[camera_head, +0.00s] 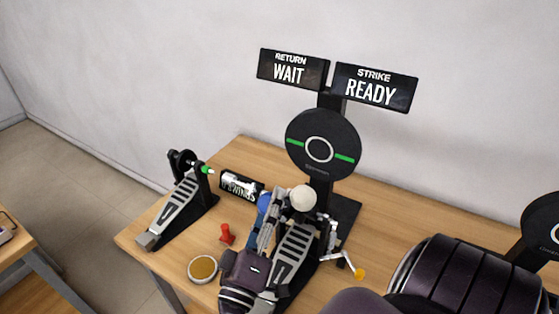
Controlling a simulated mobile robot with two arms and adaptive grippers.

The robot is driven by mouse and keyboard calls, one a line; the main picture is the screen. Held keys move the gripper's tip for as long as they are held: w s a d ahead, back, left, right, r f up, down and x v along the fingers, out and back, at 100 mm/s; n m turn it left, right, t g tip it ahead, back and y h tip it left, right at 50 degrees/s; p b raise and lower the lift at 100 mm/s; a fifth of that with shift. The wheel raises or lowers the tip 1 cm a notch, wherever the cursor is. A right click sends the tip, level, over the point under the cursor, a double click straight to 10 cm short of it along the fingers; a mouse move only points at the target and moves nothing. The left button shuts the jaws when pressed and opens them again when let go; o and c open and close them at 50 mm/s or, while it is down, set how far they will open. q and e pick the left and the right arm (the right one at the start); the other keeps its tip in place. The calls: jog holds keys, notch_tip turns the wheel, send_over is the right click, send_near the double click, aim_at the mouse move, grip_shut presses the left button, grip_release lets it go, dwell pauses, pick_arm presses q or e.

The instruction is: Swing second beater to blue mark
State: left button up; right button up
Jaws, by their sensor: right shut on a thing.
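The second pedal (294,246) stands in the middle of the table, with a white round beater head (302,198) at its top. My right gripper (300,216) is at this beater, its fingers on either side just below the head and shut on it. The gripper and its wrist hide part of the pedal. A blue piece (264,202) shows left of the beater, partly behind a finger; I cannot tell if it is the blue mark. A round black pad (322,144) with a white ring and green marks stands behind the beater. My left gripper is not in view.
Signs read RETURN WAIT (292,70) and STRIKE READY (375,88). Another pedal (178,209) stands at left. Another black pad (541,222) is at far right.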

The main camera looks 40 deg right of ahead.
jog(key=shift+a+f, duration=0.1)
jog(key=shift+f, duration=0.05)
dwell(0.4)
jog(key=shift+d+r, duration=0.35)
jog(key=shift+r, duration=0.1)
jog(key=o, duration=1.5)
jog(key=shift+w+d, duration=0.1)
jog(key=shift+c, duration=0.2)
